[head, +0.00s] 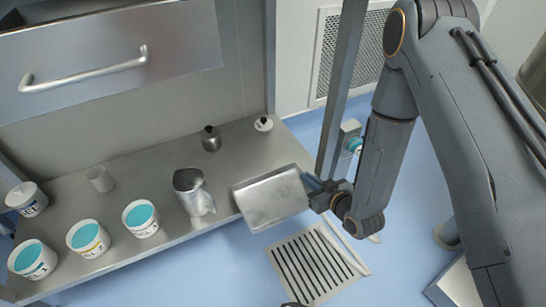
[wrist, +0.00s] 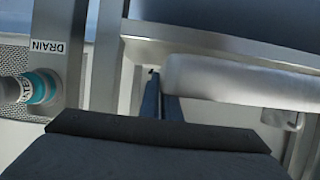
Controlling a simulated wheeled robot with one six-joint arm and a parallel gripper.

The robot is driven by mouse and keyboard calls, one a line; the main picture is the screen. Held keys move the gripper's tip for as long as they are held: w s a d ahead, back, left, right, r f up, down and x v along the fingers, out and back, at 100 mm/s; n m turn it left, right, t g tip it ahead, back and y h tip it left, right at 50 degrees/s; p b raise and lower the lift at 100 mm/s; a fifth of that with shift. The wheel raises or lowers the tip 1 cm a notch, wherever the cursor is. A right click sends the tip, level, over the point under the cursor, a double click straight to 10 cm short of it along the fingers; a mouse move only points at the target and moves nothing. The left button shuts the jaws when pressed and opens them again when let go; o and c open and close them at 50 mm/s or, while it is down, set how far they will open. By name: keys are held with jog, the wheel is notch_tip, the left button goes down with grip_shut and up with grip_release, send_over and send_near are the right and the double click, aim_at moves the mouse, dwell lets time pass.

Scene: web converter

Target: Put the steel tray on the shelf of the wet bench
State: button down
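The steel tray (head: 270,200) is tilted at the right front edge of the wet bench's steel shelf (head: 240,150). It partly overhangs the blue floor; I cannot tell whether it touches the shelf. My gripper (head: 312,186) is at the tray's right side and appears shut on its edge. In the wrist view, my dark fingers (wrist: 162,100) are close together beside the pale metal tray (wrist: 235,78). The exact grip contact is hidden.
A steel pitcher (head: 188,188), tubs with teal contents (head: 140,217), a clear beaker (head: 99,178) and a dark bottle (head: 211,138) stand on the shelf. A frame post (head: 338,95) rises near my arm. A floor grate (head: 312,265) lies below.

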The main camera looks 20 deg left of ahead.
jog(key=b, duration=0.4)
send_over(285, 162)
jog(key=shift+s+d, duration=0.3)
jog(key=shift+s, duration=0.05)
jog(key=shift+w+a+f+b, duration=0.15)
jog(key=shift+a+f+b, duration=0.05)
jog(key=shift+f+b, duration=0.45)
jog(key=shift+w+a+f+b, duration=0.15)
jog(key=shift+f+b, duration=0.8)
jog(key=shift+f, duration=0.15)
jog(key=shift+r, duration=0.1)
jog(key=c, duration=2)
grip_release()
jog(key=shift+f, duration=0.2)
